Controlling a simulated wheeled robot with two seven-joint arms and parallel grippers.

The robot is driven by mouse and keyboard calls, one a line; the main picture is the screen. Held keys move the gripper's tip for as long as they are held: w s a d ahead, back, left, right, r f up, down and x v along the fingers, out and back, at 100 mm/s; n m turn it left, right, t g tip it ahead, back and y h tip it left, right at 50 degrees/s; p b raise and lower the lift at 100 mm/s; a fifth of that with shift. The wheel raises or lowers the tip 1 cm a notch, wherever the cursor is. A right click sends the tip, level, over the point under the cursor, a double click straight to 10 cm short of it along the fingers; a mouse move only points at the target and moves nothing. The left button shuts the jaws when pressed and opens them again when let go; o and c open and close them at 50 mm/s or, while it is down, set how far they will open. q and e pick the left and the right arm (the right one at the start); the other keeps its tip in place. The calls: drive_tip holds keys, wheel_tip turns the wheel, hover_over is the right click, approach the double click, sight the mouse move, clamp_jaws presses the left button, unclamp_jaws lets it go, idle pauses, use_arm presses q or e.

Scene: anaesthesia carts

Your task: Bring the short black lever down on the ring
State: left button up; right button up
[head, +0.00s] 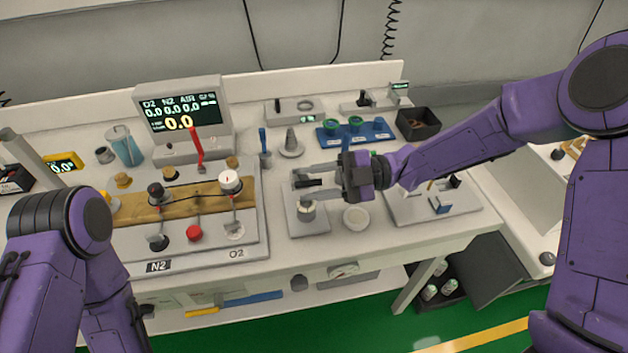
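A short black lever (311,183) lies roughly level on a small grey fixture (302,226) at the middle of the bench. Below it on the fixture is a round silver part (307,210); I cannot tell whether this is the ring. My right gripper (346,176) is just right of the lever, close to its end, and hides part of the fixture. Contact with the lever is unclear, and so is the finger opening. My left arm shows at the lower left, but its gripper is out of view.
A pale round dish (356,217) stands right of the fixture. A blue rack (330,136) and black bin (418,123) stand behind. A white board (466,206) lies to the right.

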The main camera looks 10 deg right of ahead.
drive_tip(key=d+b, duration=0.2)
drive_tip(key=d, duration=0.8)
drive_tip(key=shift+d+b, duration=0.25)
drive_tip(key=shift+b, duration=0.15)
drive_tip(key=shift+c, duration=0.3)
